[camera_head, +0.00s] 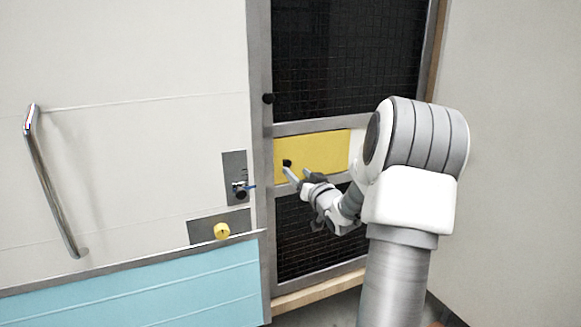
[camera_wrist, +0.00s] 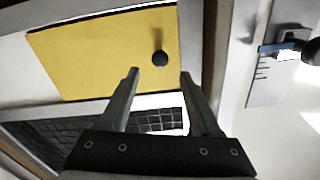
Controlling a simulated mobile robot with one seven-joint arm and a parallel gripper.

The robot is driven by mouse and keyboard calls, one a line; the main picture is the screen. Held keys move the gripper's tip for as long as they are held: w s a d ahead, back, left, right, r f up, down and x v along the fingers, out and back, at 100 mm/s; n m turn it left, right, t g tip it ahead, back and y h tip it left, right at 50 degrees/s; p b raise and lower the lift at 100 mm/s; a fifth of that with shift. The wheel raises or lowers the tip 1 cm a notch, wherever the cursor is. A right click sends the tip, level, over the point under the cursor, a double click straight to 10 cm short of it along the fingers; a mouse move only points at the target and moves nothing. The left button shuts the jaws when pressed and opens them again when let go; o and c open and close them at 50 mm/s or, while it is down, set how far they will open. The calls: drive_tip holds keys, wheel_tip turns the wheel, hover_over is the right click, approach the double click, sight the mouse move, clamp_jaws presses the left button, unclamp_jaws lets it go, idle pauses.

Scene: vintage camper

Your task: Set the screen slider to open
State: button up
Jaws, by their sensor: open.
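The screen slider is a yellow panel (camera_head: 318,153) set across the middle of the screen door, between the upper and lower mesh. It has a small black knob (camera_head: 287,163) near its left end. In the wrist view the yellow panel (camera_wrist: 90,55) fills the upper left, and its round black knob (camera_wrist: 159,59) lies just beyond the fingertips, between their lines. My gripper (camera_head: 289,174) is open with nothing between its fingers. In the wrist view the two fingers (camera_wrist: 160,74) point at the panel. I cannot tell whether a fingertip touches it.
Left of the screen door are a latch plate with a dark handle (camera_head: 240,188) and a plate with a yellow knob (camera_head: 222,231). A metal grab bar (camera_head: 50,180) is on the white door at far left. A plain wall (camera_head: 515,130) stands on the right.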

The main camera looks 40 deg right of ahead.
sight(288, 164)
drive_tip(key=x, duration=0.5)
drive_tip(key=shift+w, duration=0.35)
clamp_jaws()
drive_tip(key=shift+d, duration=0.1)
idle(1.1)
